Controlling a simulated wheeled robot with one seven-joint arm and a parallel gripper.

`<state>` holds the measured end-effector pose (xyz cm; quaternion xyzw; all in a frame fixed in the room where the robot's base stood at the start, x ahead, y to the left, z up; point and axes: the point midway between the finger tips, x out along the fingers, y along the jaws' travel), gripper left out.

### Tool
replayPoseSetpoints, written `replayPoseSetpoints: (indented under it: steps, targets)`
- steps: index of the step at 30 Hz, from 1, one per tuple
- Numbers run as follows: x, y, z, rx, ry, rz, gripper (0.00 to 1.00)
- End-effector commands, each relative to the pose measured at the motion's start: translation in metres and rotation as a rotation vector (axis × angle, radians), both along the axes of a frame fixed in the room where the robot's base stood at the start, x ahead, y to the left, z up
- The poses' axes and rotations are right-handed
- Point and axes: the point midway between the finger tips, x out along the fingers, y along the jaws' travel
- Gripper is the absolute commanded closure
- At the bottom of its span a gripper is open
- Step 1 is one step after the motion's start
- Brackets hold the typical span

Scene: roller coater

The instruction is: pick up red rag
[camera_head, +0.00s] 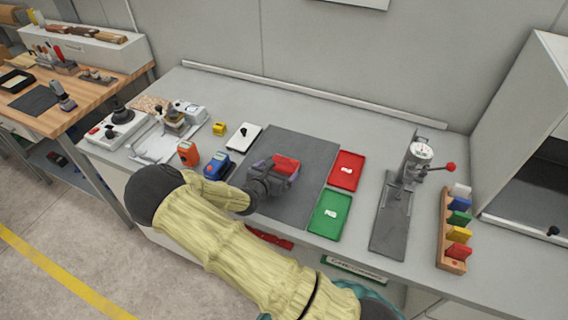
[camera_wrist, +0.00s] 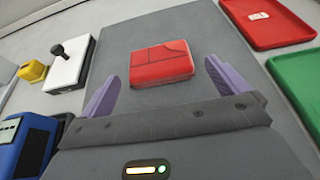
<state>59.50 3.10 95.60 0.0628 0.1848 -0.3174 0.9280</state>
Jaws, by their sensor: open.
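The red rag (camera_wrist: 161,62), a folded block-like pad with seam lines, lies on the dark grey mat (camera_wrist: 133,38). In the head view the rag (camera_head: 287,164) is near the mat's middle, partly hidden by my gripper (camera_head: 280,172). In the wrist view my gripper (camera_wrist: 160,86) is open, with its purple fingers apart on the left and right. The rag is ahead of and between the finger lines, and nothing is held. Whether the fingers touch the rag or mat cannot be told.
A red tray (camera_head: 346,170) and a green tray (camera_head: 329,215) lie right of the mat. A blue device (camera_head: 217,166), an orange device (camera_head: 188,153) and a white switch box (camera_head: 243,136) stand to its left. A lever press (camera_head: 398,205) stands farther right.

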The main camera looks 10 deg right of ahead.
Motion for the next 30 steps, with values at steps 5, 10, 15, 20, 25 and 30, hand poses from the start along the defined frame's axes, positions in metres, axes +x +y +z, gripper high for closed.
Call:
replayPoseSetpoints:
  steps: [5, 10, 15, 20, 25, 30]
  targets:
    - [0.012, -0.009, -0.006, 0.0, 0.0, 0.0, 0.0]
    - [0.013, -0.009, -0.007, 0.0, 0.0, 0.001, 0.0]
    - [0.013, -0.01, -0.007, 0.0, 0.0, 0.001, 0.0]
    - [0.022, -0.015, -0.01, -0.002, 0.0, 0.001, 0.0]
    - [0.037, -0.025, -0.018, -0.002, 0.002, 0.001, 0.0]
    - [0.05, -0.035, -0.026, -0.001, -0.001, 0.0, 0.0]
